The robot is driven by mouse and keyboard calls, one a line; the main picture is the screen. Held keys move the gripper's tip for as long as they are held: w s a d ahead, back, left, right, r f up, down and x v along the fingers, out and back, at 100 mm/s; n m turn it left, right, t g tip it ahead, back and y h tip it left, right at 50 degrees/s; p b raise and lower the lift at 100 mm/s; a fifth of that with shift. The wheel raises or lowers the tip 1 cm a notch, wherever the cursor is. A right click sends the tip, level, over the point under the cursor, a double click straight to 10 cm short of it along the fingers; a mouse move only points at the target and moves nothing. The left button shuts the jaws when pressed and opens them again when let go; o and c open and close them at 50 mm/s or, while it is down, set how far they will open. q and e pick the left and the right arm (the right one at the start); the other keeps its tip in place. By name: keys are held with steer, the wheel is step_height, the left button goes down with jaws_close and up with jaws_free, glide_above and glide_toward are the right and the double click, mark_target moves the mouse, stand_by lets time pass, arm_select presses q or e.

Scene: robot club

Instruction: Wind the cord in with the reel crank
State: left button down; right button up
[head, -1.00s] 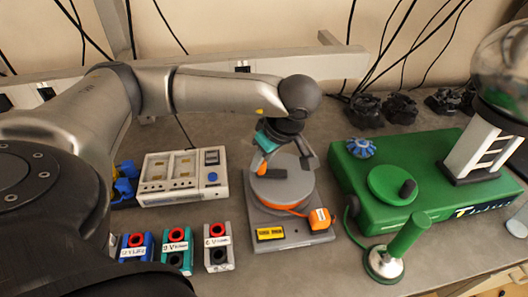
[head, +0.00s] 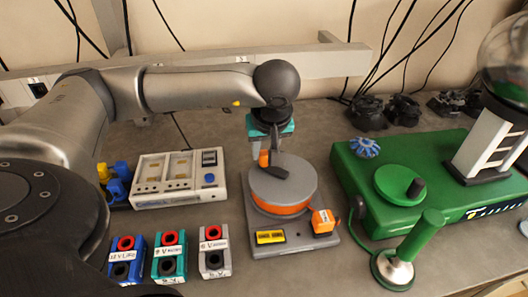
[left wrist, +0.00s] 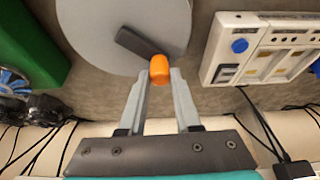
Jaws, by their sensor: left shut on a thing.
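The cord reel has a round grey top (head: 290,184), an orange band of cord (head: 280,208) below it and a grey base. A dark crank arm (head: 266,167) lies on the top and ends in an orange knob (head: 263,158). My left gripper (head: 267,158) comes down at the reel's back left edge. In the left wrist view its fingers (left wrist: 160,82) are closed around the orange knob (left wrist: 160,68), with the crank arm (left wrist: 142,42) running off to the upper left. An orange block (head: 323,222) sits at the base's front right corner. My right gripper does not show.
A green machine (head: 350,178) with a green disc and a green-handled stand (head: 394,265) is at the right. A white panel box (head: 150,190) is at the left. Several small labelled blocks (head: 214,252) stand in front. Dark objects (head: 402,112) lie at the back.

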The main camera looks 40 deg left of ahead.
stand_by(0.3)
arm_select(q)
steer(key=c, duration=0.6)
jaws_free()
steer(key=shift+r, duration=0.1)
steer(key=p+v, duration=0.3)
steer(key=v, duration=1.2)
steer(key=shift+r+p, duration=0.1)
steer(key=shift+p, duration=0.2)
